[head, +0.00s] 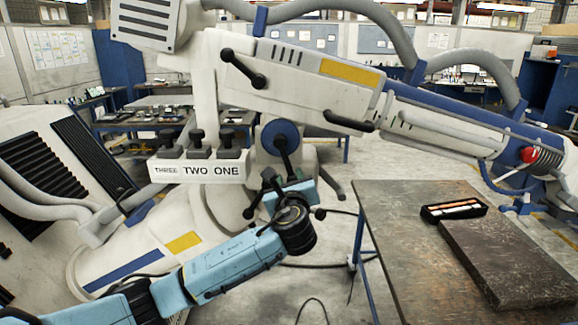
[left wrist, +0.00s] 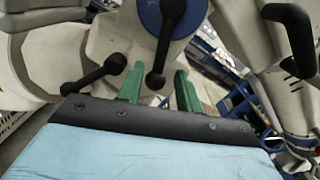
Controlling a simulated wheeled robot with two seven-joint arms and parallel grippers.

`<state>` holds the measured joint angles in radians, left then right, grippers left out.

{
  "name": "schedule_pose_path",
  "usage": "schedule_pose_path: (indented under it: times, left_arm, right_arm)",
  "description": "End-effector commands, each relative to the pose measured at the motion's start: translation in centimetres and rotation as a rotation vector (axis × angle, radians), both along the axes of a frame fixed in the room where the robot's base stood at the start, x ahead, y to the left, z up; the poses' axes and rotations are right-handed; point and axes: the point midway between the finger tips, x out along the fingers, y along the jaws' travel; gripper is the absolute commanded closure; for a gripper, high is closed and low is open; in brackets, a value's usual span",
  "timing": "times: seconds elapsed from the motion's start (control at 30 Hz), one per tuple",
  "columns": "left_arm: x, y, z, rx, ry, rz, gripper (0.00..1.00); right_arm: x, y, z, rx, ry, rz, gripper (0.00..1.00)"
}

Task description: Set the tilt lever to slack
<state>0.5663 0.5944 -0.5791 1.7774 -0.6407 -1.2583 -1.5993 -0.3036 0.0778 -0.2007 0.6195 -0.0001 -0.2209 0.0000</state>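A lever with a blue round hub (head: 281,134) and a black arm hangs down in front of the microscope arm's column. It also shows in the left wrist view (left wrist: 165,45), its ball end low between my fingers. My left gripper (head: 288,186) is at this lever's lower end. Its green fingers (left wrist: 160,88) are open, one on each side of the ball end; I cannot tell whether they touch it. A smaller black lever (head: 262,195) with ball ends is just left of the gripper. No lever shows a tilt or slack label that I can read. My right gripper is not in view.
Black knobs (head: 197,140) stand on a block labelled THREE, TWO, ONE. A ball-ended lever (head: 243,68) and a black handle (head: 348,122) are on the beam above. A worn table (head: 400,225) with a small black tray (head: 454,210) and a dark slab (head: 505,260) stands right.

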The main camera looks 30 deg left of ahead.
Motion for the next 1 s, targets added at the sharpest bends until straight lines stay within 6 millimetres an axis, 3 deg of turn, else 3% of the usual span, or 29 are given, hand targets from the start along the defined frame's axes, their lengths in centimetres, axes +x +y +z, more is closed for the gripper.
schedule_pose_path:
  times: [0.33,0.8,1.0]
  left_arm:
    - [4.2,2.9,0.1,-0.002,0.000,0.001,0.65]
    - [5.1,3.5,0.0,-0.002,-0.001,-0.001,0.65]
    - [5.1,3.5,0.0,-0.002,-0.001,-0.001,0.88]
  right_arm:
    - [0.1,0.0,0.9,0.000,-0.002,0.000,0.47]
    - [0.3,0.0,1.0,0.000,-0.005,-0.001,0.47]
    - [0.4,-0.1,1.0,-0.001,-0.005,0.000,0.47]
